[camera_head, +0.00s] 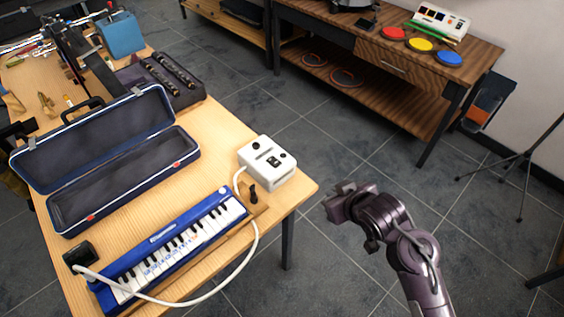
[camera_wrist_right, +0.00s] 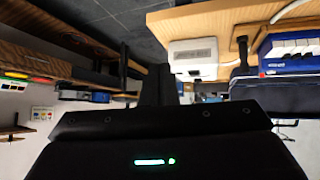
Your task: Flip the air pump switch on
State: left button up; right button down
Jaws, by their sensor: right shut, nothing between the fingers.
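The air pump appears to be the white box (camera_head: 267,163) at the right edge of the light wooden table. Its top has small dark controls; I cannot tell which one is the switch or how it is set. A white hose (camera_head: 251,246) runs from near it around the blue keyboard instrument (camera_head: 170,247). My right gripper (camera_head: 335,203) is shut and empty, in the air off the table's right edge, to the right of and apart from the box. In the right wrist view the white box (camera_wrist_right: 193,57) lies beyond my dark fingers (camera_wrist_right: 160,85). My left gripper is not seen.
An open blue case (camera_head: 120,185) lies behind the keyboard on the table (camera_head: 215,130). A dark wooden bench (camera_head: 385,55) with coloured discs stands at the back right. Open floor lies between.

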jog(key=w+a+r+n+t+y, duration=0.2)
jog(key=w+a+r+n+y, duration=0.1)
jog(key=w+a+y, duration=0.3)
jog(key=shift+w+r, duration=0.15)
jog(key=shift+r, duration=0.65)
send_over(282, 169)
notch_tip(282, 169, down, 3)
jog(key=shift+f+p, duration=0.1)
jog(key=shift+p, duration=0.35)
notch_tip(282, 169, down, 3)
jog(key=shift+f+p, duration=0.15)
jog(key=shift+p, duration=0.15)
jog(key=shift+f, duration=0.6)
